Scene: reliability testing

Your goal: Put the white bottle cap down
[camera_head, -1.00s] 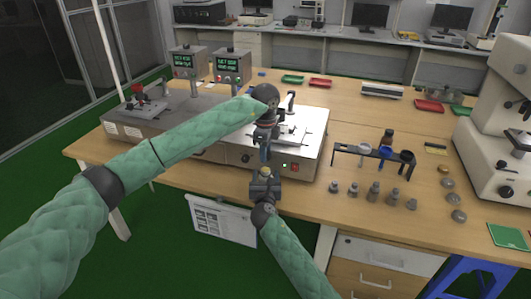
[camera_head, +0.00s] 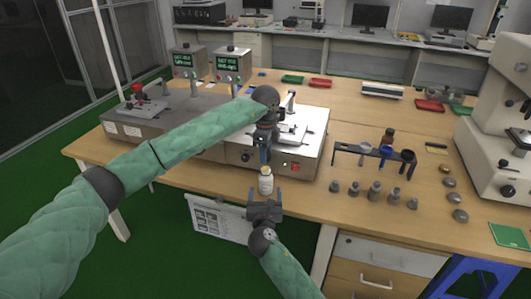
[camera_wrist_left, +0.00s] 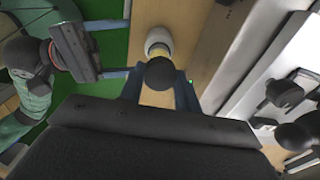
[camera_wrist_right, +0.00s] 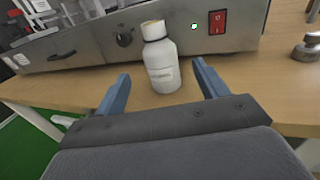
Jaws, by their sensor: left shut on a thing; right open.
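My left gripper (camera_head: 265,154) is shut on a dark round cap (camera_wrist_left: 160,73), which shows between its fingers in the left wrist view. The cap looks dark, not white. The white bottle (camera_head: 266,181) stands upright and uncapped on the table near its front edge, below the left gripper. It also shows in the left wrist view (camera_wrist_left: 158,38) and the right wrist view (camera_wrist_right: 161,65). My right gripper (camera_head: 264,203) is open and empty, drawn back in front of the bottle, its fingers to either side in the right wrist view.
A steel water-bath box (camera_head: 312,165) with a red switch stands right behind the bottle. To the right are a dark rack (camera_head: 350,150) with bottles, and several small metal weights (camera_head: 375,192). A microscope (camera_head: 500,120) stands far right. Some bare tabletop (camera_head: 310,194) lies right of the bottle.

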